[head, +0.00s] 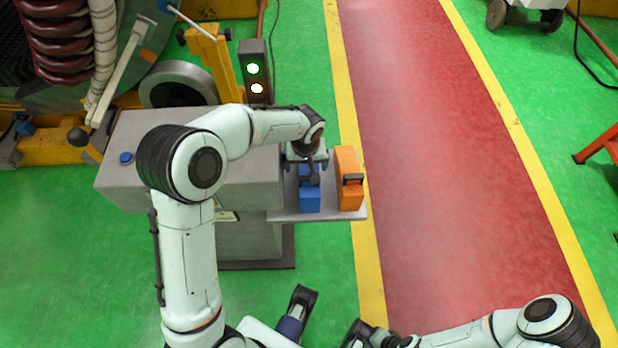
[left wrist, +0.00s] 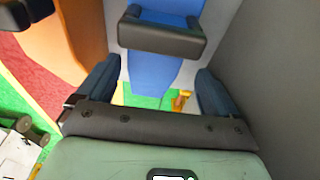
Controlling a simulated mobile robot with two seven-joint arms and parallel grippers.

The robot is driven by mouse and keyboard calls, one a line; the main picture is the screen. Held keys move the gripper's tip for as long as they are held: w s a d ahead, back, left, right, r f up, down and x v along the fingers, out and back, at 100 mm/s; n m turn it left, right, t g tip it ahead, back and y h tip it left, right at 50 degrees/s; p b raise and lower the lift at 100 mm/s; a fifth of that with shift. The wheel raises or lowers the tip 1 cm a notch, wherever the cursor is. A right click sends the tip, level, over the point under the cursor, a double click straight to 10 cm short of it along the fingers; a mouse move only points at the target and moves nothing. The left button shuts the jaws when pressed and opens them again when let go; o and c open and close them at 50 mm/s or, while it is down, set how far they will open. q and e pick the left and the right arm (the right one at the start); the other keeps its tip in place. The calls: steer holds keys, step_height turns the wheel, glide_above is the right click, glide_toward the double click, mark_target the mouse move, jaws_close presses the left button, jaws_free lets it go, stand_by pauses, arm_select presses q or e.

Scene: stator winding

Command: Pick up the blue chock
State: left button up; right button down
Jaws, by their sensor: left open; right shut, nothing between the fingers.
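The blue chock (head: 309,196) stands on a small grey shelf, partly covered by my left gripper (head: 306,168) above it in the head view. In the left wrist view the blue chock (left wrist: 152,72) with its black handle (left wrist: 160,36) lies ahead of my left gripper (left wrist: 152,90). Its two dark fingers are open and spread to either side of the chock's line; nothing is held. I cannot tell whether they touch the chock. My right gripper (head: 358,335) is low at the bottom edge, shut and empty, its fingers hard to make out.
An orange chock (head: 348,190) with a dark handle stands close to the right of the blue one on the shelf (head: 282,214). A grey cabinet (head: 130,178) adjoins the shelf's left. A signal light (head: 254,75) stands behind. The red walkway (head: 440,150) to the right is clear.

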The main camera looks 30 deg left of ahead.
mark_target(309, 171)
arm_select(q)
steer(key=f, duration=0.3)
steer(key=w+f, duration=0.1)
steer(key=f, duration=0.1)
steer(key=shift+w+f+b, duration=0.15)
steer(key=shift+f+b, duration=0.25)
steer(key=c, duration=1.2)
